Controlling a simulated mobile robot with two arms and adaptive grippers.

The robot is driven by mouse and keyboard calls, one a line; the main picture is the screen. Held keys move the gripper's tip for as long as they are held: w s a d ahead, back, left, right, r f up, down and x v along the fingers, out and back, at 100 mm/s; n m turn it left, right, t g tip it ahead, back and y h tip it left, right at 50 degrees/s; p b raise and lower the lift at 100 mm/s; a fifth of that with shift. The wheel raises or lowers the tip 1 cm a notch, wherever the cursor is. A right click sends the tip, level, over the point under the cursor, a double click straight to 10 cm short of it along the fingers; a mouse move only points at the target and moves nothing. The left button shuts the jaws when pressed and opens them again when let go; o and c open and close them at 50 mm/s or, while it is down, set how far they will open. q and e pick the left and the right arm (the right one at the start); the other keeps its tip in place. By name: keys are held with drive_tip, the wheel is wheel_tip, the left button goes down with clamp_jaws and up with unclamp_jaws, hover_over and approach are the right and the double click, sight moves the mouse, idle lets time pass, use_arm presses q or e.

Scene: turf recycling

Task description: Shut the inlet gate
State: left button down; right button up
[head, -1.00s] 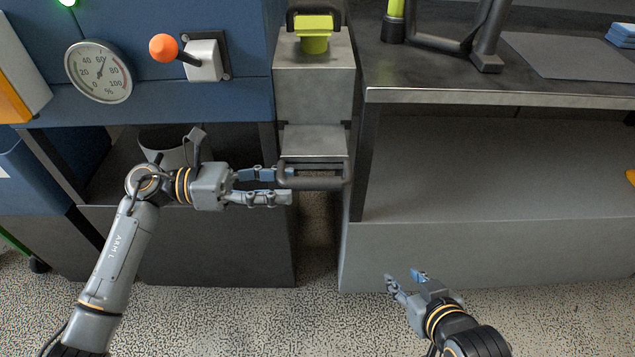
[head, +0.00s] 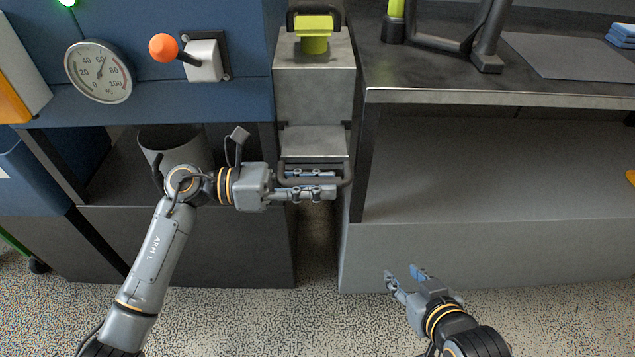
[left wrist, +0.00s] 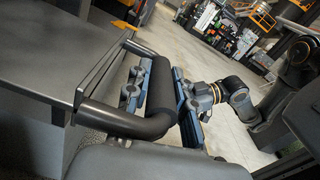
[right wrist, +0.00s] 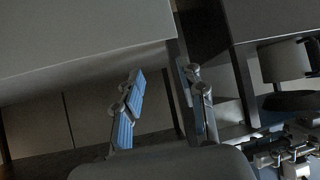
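The inlet gate appears to be the grey metal slide (head: 313,140) in the narrow bay between the blue machine and the grey bench. Its dark bar handle (head: 347,178) sticks out at the front; it also shows large in the left wrist view (left wrist: 161,90). My left gripper (head: 318,183) has its fingers on either side of the handle bar, with a gap visible on one side in the left wrist view (left wrist: 160,105). My right gripper (head: 403,277) is open and empty, low in front of the bench; its spread fingers show in the right wrist view (right wrist: 162,105).
The blue machine (head: 150,105) carries a gauge (head: 98,72) and an orange-knobbed lever (head: 164,47). A grey cylindrical bin (head: 160,145) stands behind my left wrist. The grey bench (head: 480,250) is close on the right. A yellow-green block (head: 314,28) sits above the slide. Speckled floor lies in front.

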sight(316, 155)
use_arm(q)
drive_tip(key=w+b, duration=0.5)
drive_tip(key=w, duration=0.1)
drive_tip(key=shift+w, duration=0.5)
use_arm(e)
drive_tip(key=w+a+r+t+y, duration=0.1)
drive_tip(key=a+r+t+y, duration=0.1)
drive_tip(key=r+t, duration=0.4)
drive_tip(key=w+a+r+t+y, duration=0.1)
drive_tip(key=r+t, duration=0.5)
drive_tip(key=r, duration=0.7)
drive_tip(key=shift+w+a+r+n+t+y, duration=0.3)
drive_tip(key=shift+w+a+t+y, duration=0.1)
drive_tip(key=shift+w+y, duration=0.15)
use_arm(q)
drive_tip(key=c, duration=1.1)
unclamp_jaws()
drive_tip(key=shift+c, duration=0.2)
drive_tip(key=shift+a, duration=0.1)
